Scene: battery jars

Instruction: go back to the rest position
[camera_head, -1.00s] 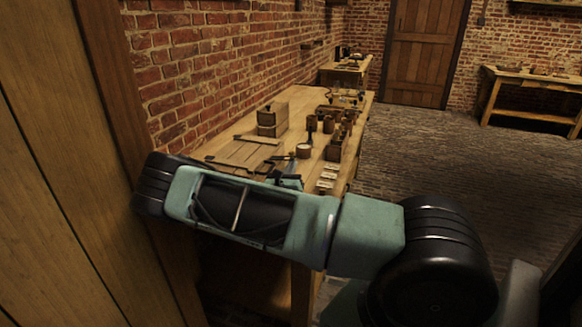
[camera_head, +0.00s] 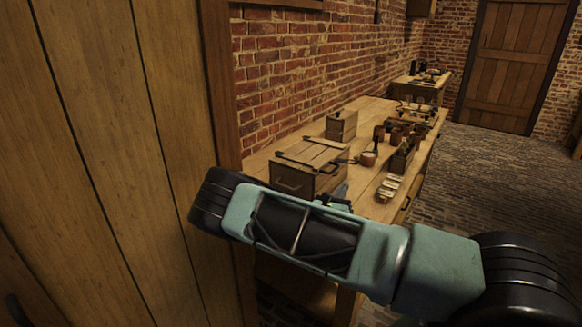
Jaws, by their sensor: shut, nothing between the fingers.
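My teal and black arm (camera_head: 420,262) stretches across the lower part of the view, in front of the workbench. Only a small part of my gripper (camera_head: 341,191) shows past the upper edge of the arm, over the near end of the bench. It is shut, and I see nothing held in it. The arm hides most of the gripper and the bench's near edge. A wooden case with a dark handle (camera_head: 292,184) sits on the bench just left of the gripper.
The long wooden workbench (camera_head: 375,117) runs along the brick wall. It carries a small wooden box (camera_head: 341,125), a copper cup (camera_head: 368,159), an open wooden rack (camera_head: 402,160) and several pale cards (camera_head: 389,186). A wooden panel (camera_head: 110,150) stands close on the left. The cobbled floor (camera_head: 480,180) at right looks clear.

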